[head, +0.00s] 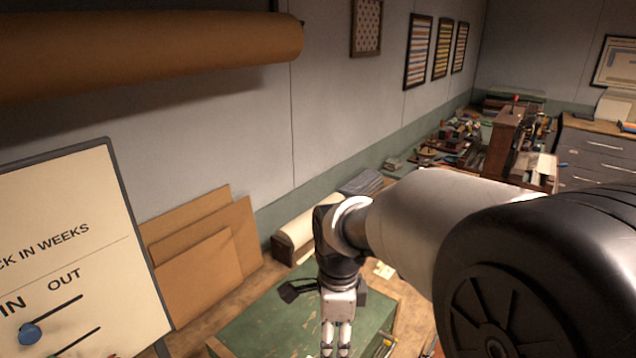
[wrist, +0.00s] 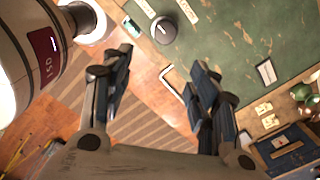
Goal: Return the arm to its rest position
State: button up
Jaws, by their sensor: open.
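My gripper (wrist: 161,62) is open in the wrist view, its two dark fingers apart with nothing held between them. Beyond the fingers lie the edge of a green-topped table (wrist: 235,45) and the floor (wrist: 60,110). In the head view my arm reaches out from the right and bends down over the green table (head: 265,315); I cannot make out the fingertips clearly there.
A board (head: 70,215) with IN and OUT sliders stands at the left, with cardboard sheets (head: 205,255) against the wall. A brown roll (head: 150,50) hangs above. A cluttered bench (head: 455,150) and drawers (head: 600,150) stand behind. A dark round knob (wrist: 163,30) shows on the table.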

jog(key=s+d+r+n+t+b, duration=0.1)
jog(key=s+d+n+t+b, duration=0.1)
jog(key=s+d+n, duration=0.3)
jog(key=s+d+r+n+t+b, duration=0.1)
jog(key=s+d+n+b, duration=0.3)
jog(key=s+n, duration=0.9)
jog(key=shift+s+d+r+t, duration=0.2)
jog(key=shift+s+d+t, duration=0.4)
jog(key=shift+d, duration=0.45)
jog(key=shift+w, duration=0.1)
jog(key=shift+c, duration=0.3)
